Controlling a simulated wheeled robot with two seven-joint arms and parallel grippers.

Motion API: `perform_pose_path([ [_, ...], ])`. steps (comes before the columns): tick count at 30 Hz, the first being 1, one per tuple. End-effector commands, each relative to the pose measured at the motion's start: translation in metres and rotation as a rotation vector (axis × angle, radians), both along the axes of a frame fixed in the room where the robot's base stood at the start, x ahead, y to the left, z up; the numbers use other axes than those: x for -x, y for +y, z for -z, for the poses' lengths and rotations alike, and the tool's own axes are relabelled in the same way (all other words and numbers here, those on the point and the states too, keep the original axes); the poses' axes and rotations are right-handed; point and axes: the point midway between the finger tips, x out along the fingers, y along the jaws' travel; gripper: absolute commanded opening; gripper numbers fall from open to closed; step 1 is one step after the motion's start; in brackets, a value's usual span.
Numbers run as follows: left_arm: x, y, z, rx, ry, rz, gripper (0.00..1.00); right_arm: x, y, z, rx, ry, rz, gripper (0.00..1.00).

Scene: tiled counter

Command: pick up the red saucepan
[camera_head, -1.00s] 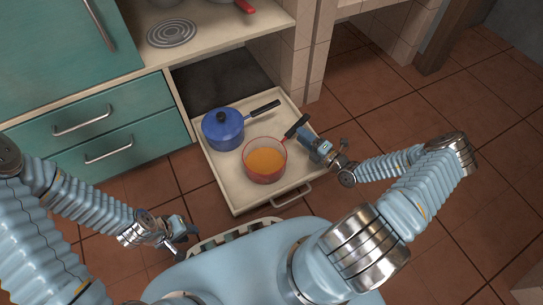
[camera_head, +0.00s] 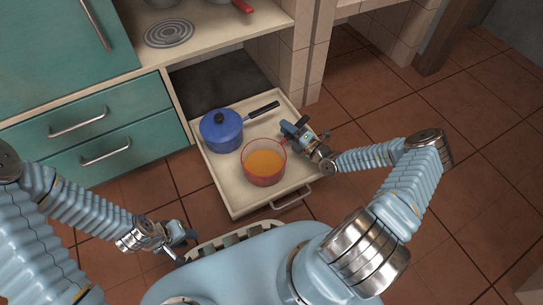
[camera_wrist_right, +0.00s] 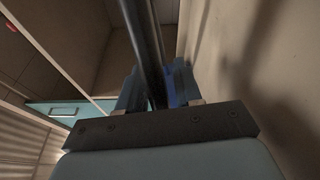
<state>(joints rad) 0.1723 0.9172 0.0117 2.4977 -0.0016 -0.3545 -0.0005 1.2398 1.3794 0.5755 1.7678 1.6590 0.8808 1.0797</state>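The red saucepan (camera_head: 264,172) with orange contents stands in the pulled-out drawer (camera_head: 229,191) in the head view. Its dark handle points to the upper right and is mostly hidden there by my right gripper (camera_head: 293,131). In the right wrist view a dark handle (camera_wrist_right: 147,45) runs down between the fingers of my right gripper (camera_wrist_right: 156,92). The fingers look apart, one on each side of it; whether they touch it is hard to tell. My left gripper (camera_head: 181,241) is open and empty, low at the left near my base.
A blue lidded saucepan (camera_head: 221,131) stands in the drawer left of the red one, its dark handle pointing right. The counter with a hob plate (camera_head: 170,33) overhangs behind. Teal drawers (camera_head: 79,121) stand at left. Tiled floor at right is clear.

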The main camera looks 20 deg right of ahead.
Motion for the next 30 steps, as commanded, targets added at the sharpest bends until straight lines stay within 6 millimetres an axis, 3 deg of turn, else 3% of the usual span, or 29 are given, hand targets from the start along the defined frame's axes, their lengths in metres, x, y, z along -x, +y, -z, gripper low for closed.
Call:
perform_pose_path([
  [1,0.000,0.000,0.000,0.000,0.000,0.000,0.33,0.000,0.000,0.000,0.000,0.000,0.000,0.26],
  [6,0.000,0.000,0.000,0.000,0.000,0.000,0.33,0.000,0.000,0.000,0.000,0.000,0.000,0.00],
  [23,0.000,0.000,-0.001,0.000,0.000,0.000,0.33,0.000,0.000,-0.004,-0.002,-0.001,0.000,0.00],
  [30,0.000,0.000,-0.013,0.000,0.002,0.002,0.33,0.000,0.000,-0.033,-0.001,-0.003,0.000,0.00],
])
